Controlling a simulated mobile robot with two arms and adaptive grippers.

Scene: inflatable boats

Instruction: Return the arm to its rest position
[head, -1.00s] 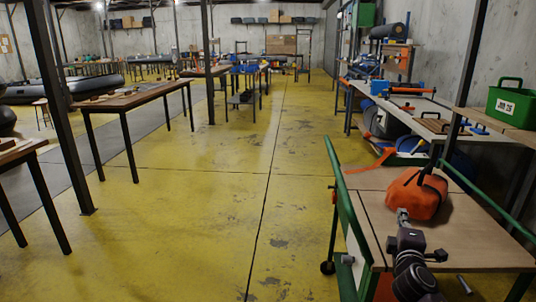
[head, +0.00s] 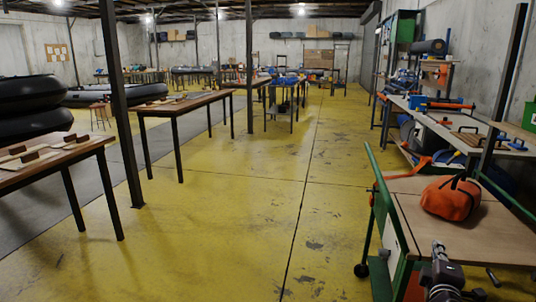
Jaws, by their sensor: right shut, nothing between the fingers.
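My right gripper (head: 438,248) shows at the bottom right of the head view, with my arm below it running out of the frame. Its fingers are shut and empty. It is in front of the near left part of a wooden-topped cart (head: 488,243) with green rails. An orange bag (head: 450,199) with a dark strap sits on the cart top beyond the gripper, apart from it. My left gripper is out of view.
A workbench (head: 460,128) with tools stands along the right wall. Wooden tables (head: 50,164) line the left, beside a dark post (head: 123,120). Stacked dark inflatable boats (head: 35,108) lie at the far left. The yellow floor (head: 240,220) in the middle is clear.

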